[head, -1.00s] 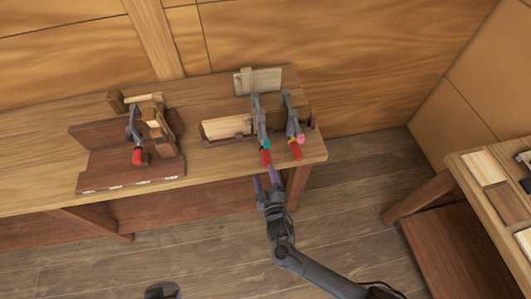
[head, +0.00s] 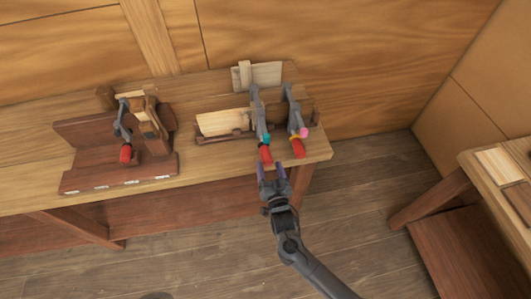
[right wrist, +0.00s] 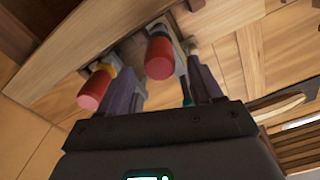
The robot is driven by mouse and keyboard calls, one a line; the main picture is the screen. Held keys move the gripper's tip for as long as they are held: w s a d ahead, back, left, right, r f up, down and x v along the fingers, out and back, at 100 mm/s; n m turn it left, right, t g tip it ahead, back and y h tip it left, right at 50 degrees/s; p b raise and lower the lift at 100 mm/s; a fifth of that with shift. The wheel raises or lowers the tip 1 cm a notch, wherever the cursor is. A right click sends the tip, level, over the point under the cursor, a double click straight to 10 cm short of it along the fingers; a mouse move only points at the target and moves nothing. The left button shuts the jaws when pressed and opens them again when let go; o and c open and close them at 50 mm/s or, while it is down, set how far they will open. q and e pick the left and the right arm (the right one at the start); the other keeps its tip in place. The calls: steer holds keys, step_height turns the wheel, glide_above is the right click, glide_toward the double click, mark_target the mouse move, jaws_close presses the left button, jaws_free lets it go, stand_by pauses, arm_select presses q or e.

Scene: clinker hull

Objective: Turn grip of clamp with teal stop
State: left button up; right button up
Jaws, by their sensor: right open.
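The clamp with the teal stop (head: 266,138) stands at the front right of the bench, its red grip (head: 265,154) pointing toward the front edge. My right gripper (head: 271,172) is open and empty just in front of and below this grip, a small gap apart in the head view. In the right wrist view a red grip (right wrist: 159,58) shows between and beyond the two purple-grey fingers. A second red grip with a yellow collar (right wrist: 95,88) lies left of it there. It belongs to the clamp with the pink stop (head: 303,132). My left gripper is not in view.
The pink-stop clamp's grip (head: 298,147) is close on the right. A wooden fixture with another red-gripped clamp (head: 126,153) stands at the left of the bench (head: 215,172). A second table (head: 470,190) is at the right. Floor between is free.

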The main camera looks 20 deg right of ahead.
mark_target(265, 153)
steer(key=w, duration=0.5)
steer(key=shift+w+d, duration=0.15)
steer(key=shift+d, duration=0.2)
steer(key=shift+w+d+b, duration=0.15)
steer(key=shift+w+b, duration=0.2)
steer(key=shift+w, duration=0.45)
steer(key=shift+c, duration=0.4)
steer(key=c, duration=1)
steer(key=shift+o, duration=0.2)
steer(key=shift+n, duration=0.3)
steer(key=n+p, duration=0.2)
steer(key=n, duration=0.2)
steer(key=shift+r, duration=0.1)
steer(key=shift+n+p, duration=0.65)
steer(key=shift+n, duration=1.45)
